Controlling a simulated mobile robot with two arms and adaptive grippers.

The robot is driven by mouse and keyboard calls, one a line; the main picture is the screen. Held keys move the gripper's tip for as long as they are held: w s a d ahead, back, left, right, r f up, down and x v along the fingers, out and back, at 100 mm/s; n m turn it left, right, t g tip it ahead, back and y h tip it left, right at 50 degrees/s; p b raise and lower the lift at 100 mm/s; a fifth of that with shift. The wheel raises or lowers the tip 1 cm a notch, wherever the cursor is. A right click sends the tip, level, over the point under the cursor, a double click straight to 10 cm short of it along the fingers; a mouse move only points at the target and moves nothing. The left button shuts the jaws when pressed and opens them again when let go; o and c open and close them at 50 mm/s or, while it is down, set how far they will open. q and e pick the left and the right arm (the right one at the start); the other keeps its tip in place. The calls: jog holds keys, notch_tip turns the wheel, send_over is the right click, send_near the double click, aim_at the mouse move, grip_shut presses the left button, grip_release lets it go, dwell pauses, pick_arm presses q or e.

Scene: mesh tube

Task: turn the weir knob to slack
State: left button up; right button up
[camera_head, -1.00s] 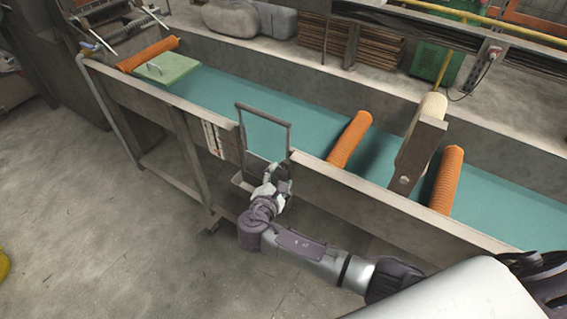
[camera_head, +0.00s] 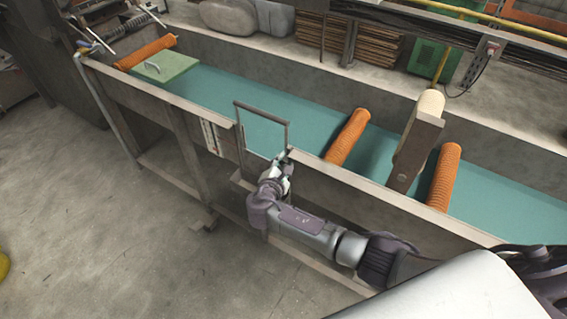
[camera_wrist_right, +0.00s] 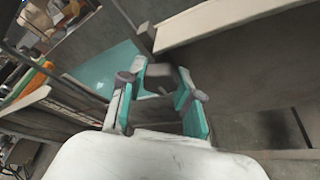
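The weir (camera_head: 261,109) is a dark upright metal frame set in a gap in the trough's near wall. My right gripper (camera_head: 281,160) is at the foot of its right post, on the near side. In the right wrist view my right gripper (camera_wrist_right: 155,88) is open, with its teal-padded fingers apart. A small dark block, perhaps the knob (camera_wrist_right: 158,76), shows between and beyond the fingertips. I cannot tell whether they touch it, nor how it is turned. In the head view the gripper hides that spot. My left gripper is not in view.
The trough's near wall (camera_head: 345,197) runs along both sides of the weir. Its teal bed (camera_head: 225,95) holds ribbed orange tubes (camera_head: 347,137) and a green board (camera_head: 166,66). A thick post (camera_head: 414,155) rises at the right. The floor (camera_head: 120,230) in front is clear at left.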

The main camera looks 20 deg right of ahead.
grip_shut()
jog(key=n+g+p, duration=0.1)
jog(key=n+p, duration=0.1)
jog(key=p, duration=0.1)
jog(key=shift+r+h, duration=0.15)
jog(key=shift+h, duration=0.15)
jog(key=shift+n+g+p, duration=0.5)
jog(key=shift+n, duration=0.3)
jog(key=shift+n+g+h+p, duration=0.3)
jog(key=shift+n+g+h, duration=0.1)
jog(key=shift+n+h, duration=0.15)
jog(key=shift+f, duration=0.2)
